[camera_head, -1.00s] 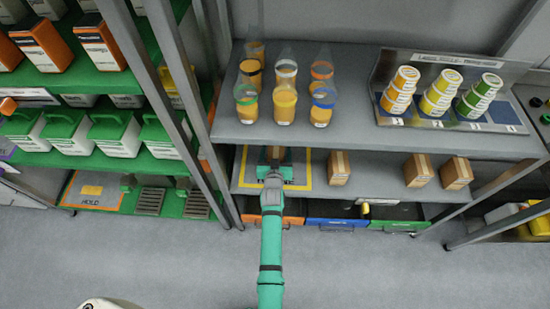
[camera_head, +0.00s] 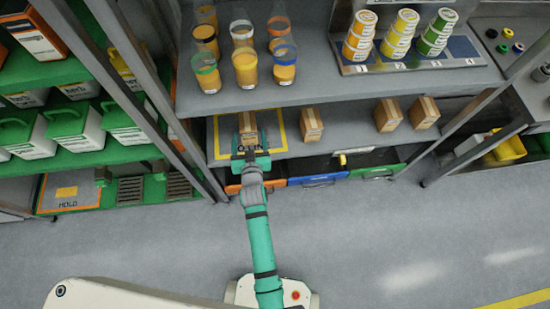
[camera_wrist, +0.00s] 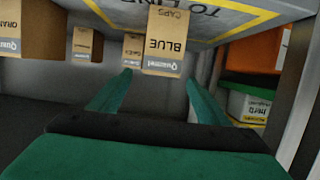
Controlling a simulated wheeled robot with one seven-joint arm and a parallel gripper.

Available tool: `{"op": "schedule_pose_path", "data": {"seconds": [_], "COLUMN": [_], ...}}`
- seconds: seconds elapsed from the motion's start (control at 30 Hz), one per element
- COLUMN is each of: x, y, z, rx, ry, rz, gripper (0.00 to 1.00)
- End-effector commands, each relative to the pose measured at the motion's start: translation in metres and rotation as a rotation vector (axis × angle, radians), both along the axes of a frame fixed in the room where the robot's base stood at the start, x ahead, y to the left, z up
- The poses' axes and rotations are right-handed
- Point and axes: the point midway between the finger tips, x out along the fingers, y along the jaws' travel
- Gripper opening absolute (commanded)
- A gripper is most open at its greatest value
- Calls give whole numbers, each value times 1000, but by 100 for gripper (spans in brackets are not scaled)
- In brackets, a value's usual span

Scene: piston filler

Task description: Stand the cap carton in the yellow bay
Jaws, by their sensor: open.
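The cap carton (camera_head: 247,121) is a small brown box on the lower shelf, inside the yellow-outlined bay (camera_head: 222,135). In the wrist view, which is upside down, the carton (camera_wrist: 165,45) reads "CAPS BLUE" and stands upright on the bay floor beside the printed words "TO LINE". My gripper (camera_head: 250,154) is at the shelf's front edge, just in front of the carton. In the wrist view its two green fingers (camera_wrist: 157,95) are spread apart and empty, with the carton beyond their tips.
More brown cartons (camera_head: 311,125) stand on the same shelf to the right. Orange, blue and green bins (camera_head: 318,181) sit below. The upper shelf (camera_head: 300,98) with filled cups overhangs the bay. A grey rack post (camera_head: 160,90) stands close on the left.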

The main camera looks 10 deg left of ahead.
Motion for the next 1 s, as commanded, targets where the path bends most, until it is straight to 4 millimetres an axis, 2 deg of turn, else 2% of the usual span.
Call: {"op": "schedule_pose_path", "data": {"seconds": [0.17, 0.33, 0.47, 0.67, 0.8, 1.0], "x": [-39, -105, -155, -228, -274, -326], "y": [-28, -69, -95, -127, -144, -161], "z": [-9, -8, 2, 30, 59, 105], "rx": [0, 2, 5, 8, 8, 6], "ry": [3, -4, -12, -26, -36, -49], "rz": [-22, -61, -93, -146, -185, -239], "gripper": [70, 70, 70, 70, 70, 70]}}
